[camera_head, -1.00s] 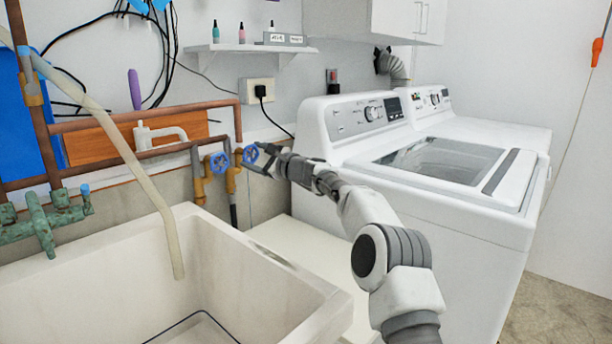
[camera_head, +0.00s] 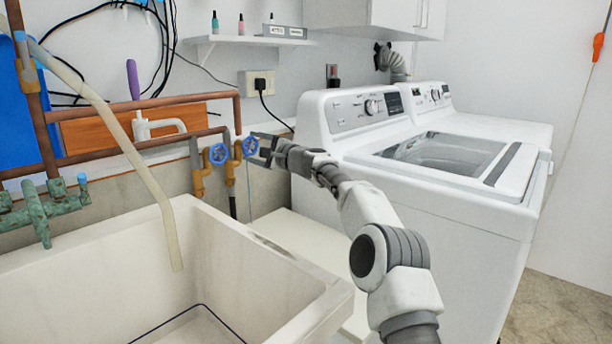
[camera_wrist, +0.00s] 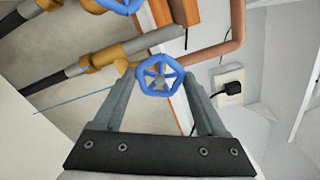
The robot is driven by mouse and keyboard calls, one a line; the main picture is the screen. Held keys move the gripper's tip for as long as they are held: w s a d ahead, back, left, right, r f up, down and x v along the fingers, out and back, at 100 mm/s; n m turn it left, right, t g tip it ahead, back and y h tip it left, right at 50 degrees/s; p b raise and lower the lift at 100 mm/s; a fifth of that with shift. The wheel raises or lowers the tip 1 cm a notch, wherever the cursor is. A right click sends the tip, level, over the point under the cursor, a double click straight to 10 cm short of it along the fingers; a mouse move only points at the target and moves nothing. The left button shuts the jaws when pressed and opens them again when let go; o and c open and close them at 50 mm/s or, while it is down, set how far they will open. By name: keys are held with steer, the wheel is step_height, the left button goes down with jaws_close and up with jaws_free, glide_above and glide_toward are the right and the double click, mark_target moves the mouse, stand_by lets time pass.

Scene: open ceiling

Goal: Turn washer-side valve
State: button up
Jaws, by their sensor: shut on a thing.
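Two blue valve wheels sit on brass valves on the pipes between the sink and the washer. The washer-side wheel (camera_head: 250,146) is the right one, and it shows in the middle of the wrist view (camera_wrist: 160,76). My gripper (camera_head: 258,148) reaches it from the right. In the wrist view its two grey fingers (camera_wrist: 161,80) stand on either side of the wheel's rim, shut on it. The left wheel (camera_head: 219,154) is close beside it and partly shows at the top of the wrist view (camera_wrist: 120,4). The fingertips are small in the head view.
The white washer (camera_head: 460,205) stands to the right of my arm. A deep pale sink (camera_head: 230,265) lies at the lower left. Copper pipes (camera_head: 150,104) run along the wall. A plugged outlet (camera_head: 257,86) is above and right of the valves.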

steer(key=shift+r, duration=0.1)
steer(key=shift+n, duration=1.9)
steer(key=shift+d, duration=0.1)
steer(key=shift+n, duration=1.7)
steer(key=shift+n, duration=1.7)
